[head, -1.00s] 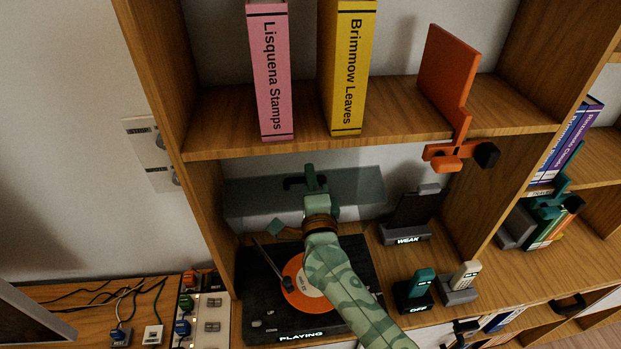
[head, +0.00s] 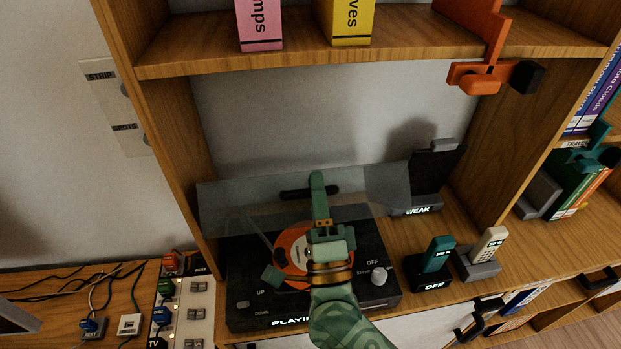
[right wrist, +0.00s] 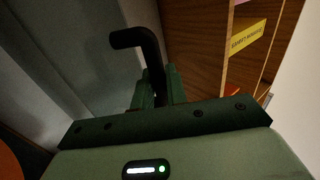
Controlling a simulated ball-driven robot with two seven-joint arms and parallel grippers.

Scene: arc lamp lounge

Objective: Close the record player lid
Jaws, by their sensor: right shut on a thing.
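My green right gripper (head: 318,188) reaches up to the lid's black handle (head: 330,190). In the right wrist view, the green fingers (right wrist: 157,88) are shut on the bent black handle (right wrist: 148,45). My right forearm hides part of the record and the player's front. My left gripper is not in view.
A dark stand marked WEAK (head: 425,180) is close to the lid's right end.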

